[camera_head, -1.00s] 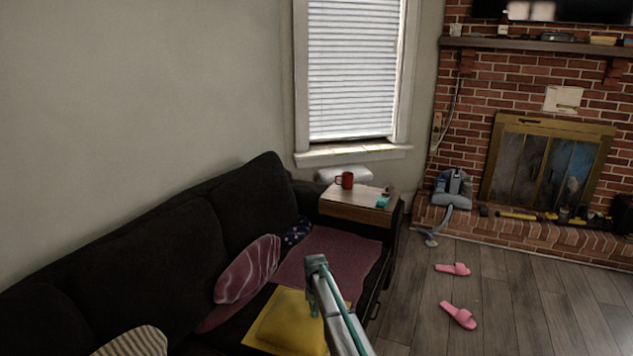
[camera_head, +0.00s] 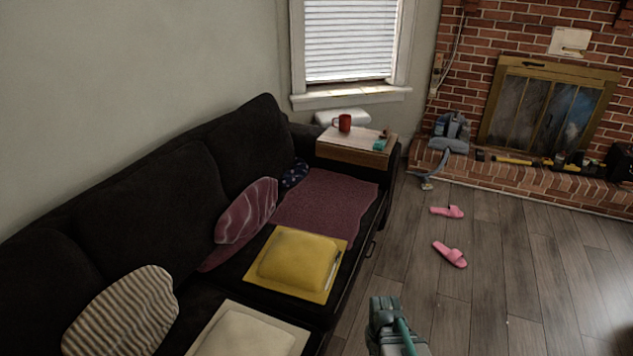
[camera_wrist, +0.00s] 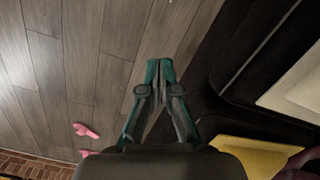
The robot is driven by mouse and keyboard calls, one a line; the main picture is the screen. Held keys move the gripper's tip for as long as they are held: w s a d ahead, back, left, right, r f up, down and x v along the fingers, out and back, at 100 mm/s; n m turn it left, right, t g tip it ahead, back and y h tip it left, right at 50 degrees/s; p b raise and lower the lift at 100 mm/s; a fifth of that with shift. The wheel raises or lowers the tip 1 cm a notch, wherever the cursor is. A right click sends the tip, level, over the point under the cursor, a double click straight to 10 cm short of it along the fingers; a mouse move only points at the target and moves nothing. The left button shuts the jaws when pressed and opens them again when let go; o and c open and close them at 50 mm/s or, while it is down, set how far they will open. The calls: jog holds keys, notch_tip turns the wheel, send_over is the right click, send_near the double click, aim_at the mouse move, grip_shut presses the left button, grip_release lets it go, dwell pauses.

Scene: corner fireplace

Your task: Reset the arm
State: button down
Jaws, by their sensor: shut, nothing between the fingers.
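My gripper (camera_wrist: 158,66) is shut and empty in the wrist view, its teal fingertips together above the wood floor beside the sofa's front edge. In the head view part of my arm's end (camera_head: 386,318) shows at the bottom, right of the sofa (camera_head: 175,185), above the floor. The fingertips cannot be made out clearly there. It touches nothing that I can see.
A yellow cushion on a board (camera_head: 298,262) and a white cushion (camera_head: 248,336) lie on the sofa seat. Two pink slippers (camera_head: 450,255) lie on the floor. A brick fireplace (camera_head: 548,110) stands at the back right. The floor (camera_head: 490,300) between is mostly clear.

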jog(key=s+f+g, duration=0.2)
jog(key=s+f, duration=0.2)
jog(key=s, duration=0.5)
jog(key=s+f+g+p, duration=0.1)
jog(key=s+f, duration=0.3)
jog(key=s, duration=0.5)
jog(key=s+f+g+p, duration=0.1)
jog(key=s+f+g, duration=0.2)
jog(key=s, duration=0.6)
notch_tip(320, 180, down, 2)
jog(key=shift+f, duration=0.1)
jog(key=shift+w, duration=0.1)
